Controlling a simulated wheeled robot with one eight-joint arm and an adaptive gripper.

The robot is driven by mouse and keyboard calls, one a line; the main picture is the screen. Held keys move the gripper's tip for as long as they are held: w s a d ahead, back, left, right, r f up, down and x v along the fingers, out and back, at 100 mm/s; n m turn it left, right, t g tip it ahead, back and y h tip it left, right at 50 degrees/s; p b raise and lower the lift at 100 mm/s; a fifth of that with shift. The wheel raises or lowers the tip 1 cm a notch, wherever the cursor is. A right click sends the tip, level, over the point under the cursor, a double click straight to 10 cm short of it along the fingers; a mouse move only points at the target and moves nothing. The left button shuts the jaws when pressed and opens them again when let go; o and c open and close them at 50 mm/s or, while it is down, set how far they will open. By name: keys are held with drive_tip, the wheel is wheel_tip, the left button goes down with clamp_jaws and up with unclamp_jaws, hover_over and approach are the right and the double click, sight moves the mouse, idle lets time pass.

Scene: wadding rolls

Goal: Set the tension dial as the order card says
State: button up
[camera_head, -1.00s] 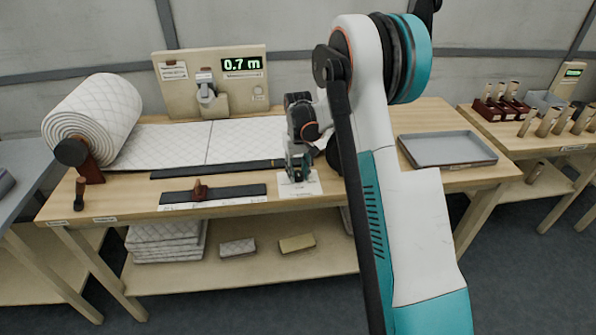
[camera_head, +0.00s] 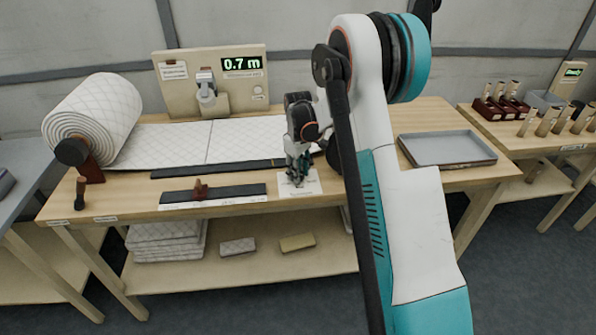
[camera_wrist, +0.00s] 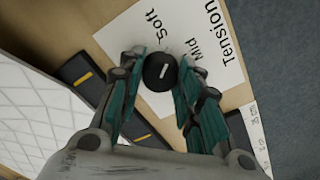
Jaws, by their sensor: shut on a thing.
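The tension dial (camera_wrist: 159,72) is a round black knob with a short white mark, in the wrist view. It sits on a white plate (camera_wrist: 225,75) printed "Tension", "Soft" and "Mid". The mark slants up and right in the picture, roughly between "Soft" and "Mid"; the exact setting is unclear. My gripper (camera_wrist: 161,80) is shut on the dial, one teal finger on each side. The right finger hides part of the plate. In the head view, my gripper (camera_head: 297,178) points down at the plate (camera_head: 313,187) on the bench. No order card is readable.
A quilted wadding roll (camera_head: 92,122) stands at left, its sheet (camera_head: 165,145) laid along the bench. A panel (camera_head: 240,95) behind reads 0.7 m. A dark ruler strip with a brown slider (camera_head: 201,190) lies left of the plate. A grey tray (camera_head: 447,148) lies right of my arm.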

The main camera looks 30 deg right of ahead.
idle(0.3)
drive_tip(key=o, duration=1.1)
wheel_tip(320, 180, up, 12)
drive_tip(key=shift+f, duration=0.1)
